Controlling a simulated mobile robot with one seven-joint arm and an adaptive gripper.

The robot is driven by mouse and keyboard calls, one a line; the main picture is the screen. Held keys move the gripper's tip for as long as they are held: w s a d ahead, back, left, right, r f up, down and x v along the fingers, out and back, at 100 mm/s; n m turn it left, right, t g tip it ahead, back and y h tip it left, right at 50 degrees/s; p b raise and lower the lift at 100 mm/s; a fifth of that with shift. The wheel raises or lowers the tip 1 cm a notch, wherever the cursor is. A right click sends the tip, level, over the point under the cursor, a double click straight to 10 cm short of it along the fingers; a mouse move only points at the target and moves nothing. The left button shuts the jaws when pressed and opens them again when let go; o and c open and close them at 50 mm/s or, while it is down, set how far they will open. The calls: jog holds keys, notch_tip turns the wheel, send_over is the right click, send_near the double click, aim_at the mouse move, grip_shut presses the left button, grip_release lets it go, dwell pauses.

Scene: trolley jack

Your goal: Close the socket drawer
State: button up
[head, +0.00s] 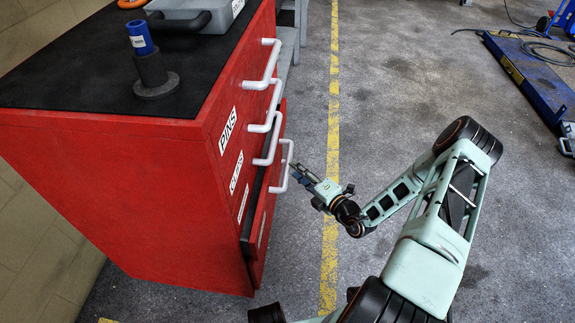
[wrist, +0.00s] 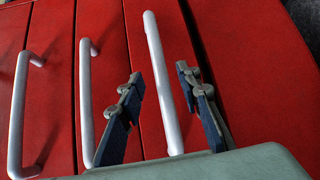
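The red tool cabinet (head: 120,185) has one low drawer (head: 266,212) pulled partway out; its label is too small to read, so I cannot confirm it is the socket drawer. Its pale vertical-looking handle (head: 285,166) stands out towards my gripper. My gripper (head: 303,177) is open, just right of this handle in the head view. In the wrist view its two dark fingers appear on either side of a pale handle (wrist: 161,85), with gaps to both sides. I cannot tell how deep the handle sits between them.
Drawers above, labelled PINS (head: 228,130) and CLIPS (head: 236,172), look shut. Floor right of the cabinet is open; a blue lift (head: 527,80) lies far right.

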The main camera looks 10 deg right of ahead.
jog(key=b+x, duration=0.1)
jog(key=x, duration=0.5)
jog(key=shift+c, duration=0.7)
grip_shut()
